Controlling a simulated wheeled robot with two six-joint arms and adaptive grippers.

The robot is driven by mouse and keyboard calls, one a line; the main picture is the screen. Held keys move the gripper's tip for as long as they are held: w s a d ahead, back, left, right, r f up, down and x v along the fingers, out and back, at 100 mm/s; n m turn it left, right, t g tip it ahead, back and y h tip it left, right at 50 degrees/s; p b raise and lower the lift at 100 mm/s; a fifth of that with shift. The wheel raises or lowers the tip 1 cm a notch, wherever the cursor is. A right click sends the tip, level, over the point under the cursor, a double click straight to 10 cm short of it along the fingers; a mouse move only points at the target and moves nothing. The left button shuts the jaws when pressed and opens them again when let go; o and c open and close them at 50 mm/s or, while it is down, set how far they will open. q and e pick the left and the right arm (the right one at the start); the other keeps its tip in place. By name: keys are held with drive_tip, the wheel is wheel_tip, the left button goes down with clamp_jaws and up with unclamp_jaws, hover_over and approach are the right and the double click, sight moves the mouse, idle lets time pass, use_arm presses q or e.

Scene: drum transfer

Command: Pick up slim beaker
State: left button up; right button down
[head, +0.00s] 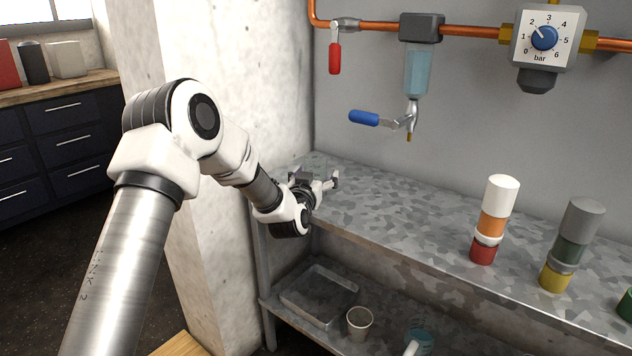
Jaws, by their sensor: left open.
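My left gripper (325,181) is open at the back left corner of the grey metal bench top (400,214), low over its surface. A faint clear shape, possibly the slim beaker (314,168), shows right at the fingers. It is too small and see-through to tell whether it stands between them or behind them. My left arm comes in from the left and my wrist hides part of that corner. My right gripper is not in view.
Stacked coloured cylinders, one white-topped (501,190) and one grey-topped (579,222), stand on the right of the bench. A tray (318,295), a cup (360,322) and a blue-tinted jug (421,341) are on the lower shelf. A blue-handled tap (364,117) hangs above the bench.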

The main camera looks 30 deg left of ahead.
use_arm(q)
drive_tip(key=c, duration=1.2)
drive_tip(key=shift+o, duration=0.2)
